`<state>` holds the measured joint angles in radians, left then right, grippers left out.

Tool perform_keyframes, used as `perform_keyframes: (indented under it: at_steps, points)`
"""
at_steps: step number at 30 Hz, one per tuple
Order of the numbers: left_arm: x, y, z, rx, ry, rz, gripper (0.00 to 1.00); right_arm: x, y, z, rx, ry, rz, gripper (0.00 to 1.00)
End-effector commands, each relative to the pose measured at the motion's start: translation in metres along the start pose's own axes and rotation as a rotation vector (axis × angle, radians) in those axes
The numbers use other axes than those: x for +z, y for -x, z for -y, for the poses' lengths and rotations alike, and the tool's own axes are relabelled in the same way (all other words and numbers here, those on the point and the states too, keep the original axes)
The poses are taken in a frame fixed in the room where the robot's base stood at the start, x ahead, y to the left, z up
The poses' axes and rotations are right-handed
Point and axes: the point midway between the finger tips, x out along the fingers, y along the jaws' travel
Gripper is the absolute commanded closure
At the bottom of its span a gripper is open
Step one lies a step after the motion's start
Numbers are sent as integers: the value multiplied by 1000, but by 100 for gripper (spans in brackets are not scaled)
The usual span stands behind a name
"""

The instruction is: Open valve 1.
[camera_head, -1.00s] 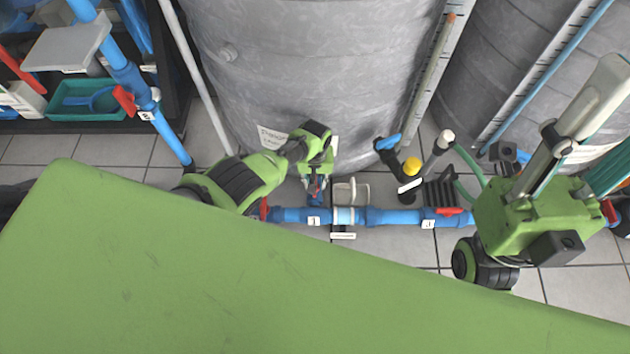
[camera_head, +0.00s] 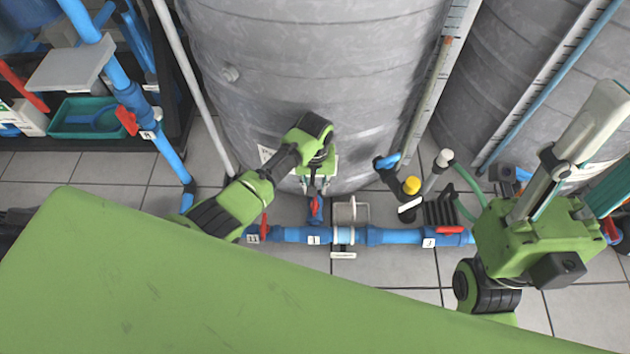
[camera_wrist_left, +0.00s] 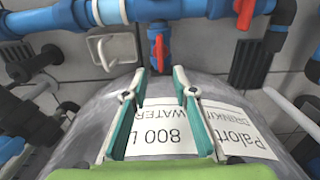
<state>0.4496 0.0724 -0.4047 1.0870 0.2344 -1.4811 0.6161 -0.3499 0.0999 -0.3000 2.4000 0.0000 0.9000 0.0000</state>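Valve 1 is a blue valve with a red handle (camera_head: 315,208) on a short branch above the blue pipe (camera_head: 290,235), by a white "1" label (camera_head: 313,240). The handle lies along the branch. In the left wrist view the red handle (camera_wrist_left: 160,52) is ahead, just beyond the fingertips. My left gripper (camera_head: 316,188) is in front of the grey tank, open, with an empty gap between its fingers; it also shows in the left wrist view (camera_wrist_left: 160,74). It appears apart from the handle. My right gripper (camera_head: 590,165) is at the right edge, its fingers apart, partly cut off.
The grey tank (camera_head: 300,70) stands behind the left gripper. Another red handle (camera_head: 264,226) is left of valve 1, and one by label 3 (camera_head: 450,230) is to the right. A grey bracket (camera_head: 350,212) and a yellow-capped fitting (camera_head: 411,185) stand nearby.

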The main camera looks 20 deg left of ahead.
Motion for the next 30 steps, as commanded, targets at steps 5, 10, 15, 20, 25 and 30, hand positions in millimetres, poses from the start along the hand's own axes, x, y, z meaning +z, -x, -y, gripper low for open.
perform_keyframes:
  at_steps: [5,10,15,20,25,30]
  points:
    - [0,18,0,0,0,0,74,0,0,0,0,0,0,60]
    - [0,24,0,0,0,1,74,0,0,0,0,0,0,60]
    - [0,24,0,0,0,1,74,0,0,0,0,0,0,60]
    - [0,24,0,0,0,1,74,0,0,0,0,0,0,60]
    - [1,23,0,0,0,1,74,0,0,0,0,0,0,60]
    - [18,19,1,19,-38,-7,74,0,0,0,0,0,0,60]
